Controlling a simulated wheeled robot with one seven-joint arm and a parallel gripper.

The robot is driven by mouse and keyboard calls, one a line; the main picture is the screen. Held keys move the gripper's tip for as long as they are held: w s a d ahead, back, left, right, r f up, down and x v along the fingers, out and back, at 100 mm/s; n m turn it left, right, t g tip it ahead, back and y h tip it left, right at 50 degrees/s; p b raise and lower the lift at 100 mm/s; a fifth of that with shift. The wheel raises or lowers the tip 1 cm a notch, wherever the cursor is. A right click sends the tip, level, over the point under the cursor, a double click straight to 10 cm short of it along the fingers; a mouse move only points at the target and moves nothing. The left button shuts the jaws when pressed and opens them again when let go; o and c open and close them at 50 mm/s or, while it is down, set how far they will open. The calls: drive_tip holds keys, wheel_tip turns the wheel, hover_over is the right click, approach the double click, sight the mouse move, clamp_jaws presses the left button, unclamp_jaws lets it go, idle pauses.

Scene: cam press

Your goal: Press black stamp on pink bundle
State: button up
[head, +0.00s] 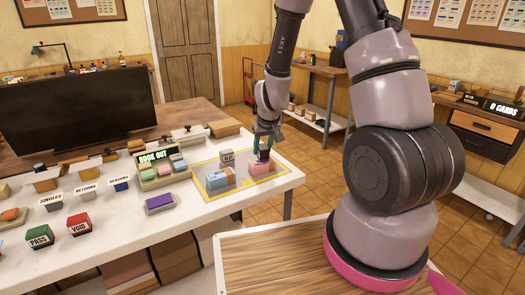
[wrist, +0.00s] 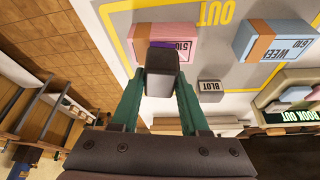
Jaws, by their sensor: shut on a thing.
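My gripper (head: 264,140) is shut on the black stamp (head: 265,154), with the stamp's dark block (wrist: 161,72) between the green fingers in the wrist view. The pink bundle (head: 263,168) lies on the yellow-outlined mat and has a brown band. In the wrist view the pink bundle (wrist: 146,33) is partly hidden behind the stamp. The stamp is over or at the bundle's top; I cannot tell whether they touch.
A blue bundle (head: 219,178) lies left of the pink one on the mat (head: 238,188). A small grey BLOT block (head: 227,157) stands behind. A BOOK OUT tray (head: 148,184), a purple block (head: 160,203), and green PASS (head: 39,237) and red VOID (head: 79,225) blocks are further left.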

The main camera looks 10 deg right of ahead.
drive_tip(key=shift+r, duration=2.95)
